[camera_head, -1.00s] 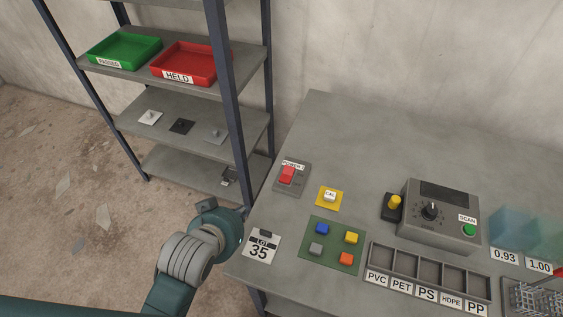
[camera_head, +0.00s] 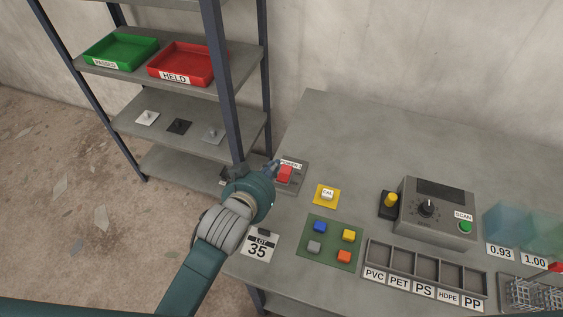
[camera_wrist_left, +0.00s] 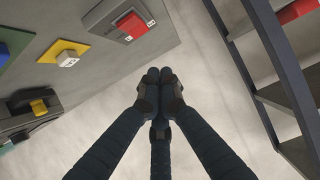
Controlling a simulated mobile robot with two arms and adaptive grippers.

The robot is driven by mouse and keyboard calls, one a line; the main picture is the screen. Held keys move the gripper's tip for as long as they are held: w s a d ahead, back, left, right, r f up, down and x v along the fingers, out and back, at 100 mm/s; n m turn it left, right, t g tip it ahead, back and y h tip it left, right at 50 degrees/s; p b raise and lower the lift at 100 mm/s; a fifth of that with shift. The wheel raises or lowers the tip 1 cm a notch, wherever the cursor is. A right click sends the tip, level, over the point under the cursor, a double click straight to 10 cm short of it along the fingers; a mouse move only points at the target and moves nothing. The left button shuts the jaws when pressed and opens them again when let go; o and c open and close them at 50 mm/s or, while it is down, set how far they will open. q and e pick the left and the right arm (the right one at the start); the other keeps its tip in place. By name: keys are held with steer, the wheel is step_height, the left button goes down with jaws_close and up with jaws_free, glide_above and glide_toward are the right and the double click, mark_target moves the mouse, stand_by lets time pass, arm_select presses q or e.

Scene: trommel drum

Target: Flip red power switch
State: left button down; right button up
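The red power switch (camera_head: 285,173) sits on a grey plate (camera_head: 297,184) labelled POWER at the table's left edge. It also shows in the left wrist view (camera_wrist_left: 133,26), near the top. My left gripper (camera_head: 275,165) is just left of the switch in the head view, partly over the plate's left side. In the left wrist view its fingertips (camera_wrist_left: 159,75) are together with nothing between them, and they lie below and right of the switch, apart from it in the picture. Whether they touch the plate cannot be told. My right gripper is not in view.
A metal shelf (camera_head: 190,121) with trays stands left. The table's back is clear.

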arm_select(q)
glide_above(282, 169)
steer(key=s, duration=0.1)
steer(key=f, duration=0.3)
steer(key=shift+s+a+f+p, duration=0.15)
steer(key=shift+s+f+p, duration=0.05)
steer(key=shift+p, duration=0.2)
steer(key=shift+w+f, duration=0.15)
steer(key=shift+f, duration=0.45)
steer(key=shift+w+f, duration=0.15)
steer(key=shift+f, duration=0.45)
steer(key=shift+w+f, duration=0.1)
steer(key=shift+f, duration=0.4)
steer(key=shift+w+f, duration=0.1)
steer(key=shift+f, duration=0.1)
steer(key=shift+w+d+f, duration=0.25)
steer(key=shift+w+f, duration=0.05)
steer(key=shift+w, duration=0.05)
steer(key=shift+s, duration=0.1)
steer(key=shift+s+a+r+p, duration=0.1)
steer(key=shift+s+a+p, duration=0.2)
steer(key=shift+s+p, duration=0.45)
